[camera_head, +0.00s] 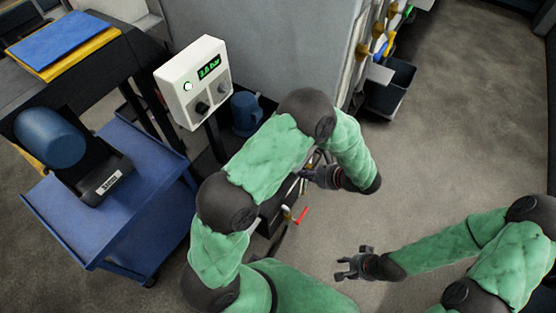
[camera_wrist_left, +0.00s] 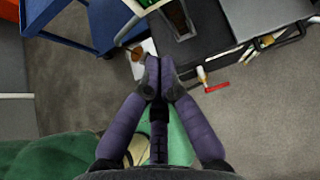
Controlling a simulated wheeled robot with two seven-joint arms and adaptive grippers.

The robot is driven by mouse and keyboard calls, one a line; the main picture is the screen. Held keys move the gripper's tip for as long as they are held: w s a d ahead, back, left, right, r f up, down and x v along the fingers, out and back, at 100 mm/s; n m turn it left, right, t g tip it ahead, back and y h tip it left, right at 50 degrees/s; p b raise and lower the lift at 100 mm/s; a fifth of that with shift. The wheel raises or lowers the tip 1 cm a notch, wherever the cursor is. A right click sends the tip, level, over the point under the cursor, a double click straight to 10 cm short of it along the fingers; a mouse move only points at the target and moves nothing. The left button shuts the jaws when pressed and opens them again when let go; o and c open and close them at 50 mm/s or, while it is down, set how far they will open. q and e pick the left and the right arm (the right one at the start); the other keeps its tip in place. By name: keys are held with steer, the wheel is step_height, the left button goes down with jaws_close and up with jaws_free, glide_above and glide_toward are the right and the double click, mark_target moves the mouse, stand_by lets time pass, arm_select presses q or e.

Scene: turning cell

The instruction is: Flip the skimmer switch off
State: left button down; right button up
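My left gripper (camera_head: 309,175) reaches down beside a dark low unit (camera_head: 272,208), partly behind my own green arm. In the left wrist view, the left gripper's fingertips (camera_wrist_left: 159,66) are together with nothing visible between them. A white plate with a brown round spot (camera_wrist_left: 139,58) shows just beyond the fingertips; I cannot tell if it is touched. No part can be clearly made out as the skimmer switch. A red lever (camera_head: 301,215) sticks out of the dark unit; it also shows in the wrist view (camera_wrist_left: 215,88). My right gripper (camera_head: 354,265) is open and empty above the floor.
A white control box (camera_head: 191,83) with a green display, a lit button and knobs stands left of my arm. A blue cart (camera_head: 118,205) carries a black block with a blue motor (camera_head: 50,138). A grey cabinet (camera_head: 290,45) stands behind. Floor at right is clear.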

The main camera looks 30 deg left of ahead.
arm_select(q)
steer(key=shift+s, duration=0.15)
steer(key=shift+a+f, duration=0.1)
steer(key=a+r+b+x, duration=0.1)
steer(key=b+x, duration=0.3)
steer(key=x, duration=0.8)
steer(key=shift+a+r, duration=0.4)
steer(key=shift+a, duration=0.25)
steer(key=shift+a+r, duration=0.2)
steer(key=shift+a, duration=0.25)
steer(key=shift+r, duration=0.15)
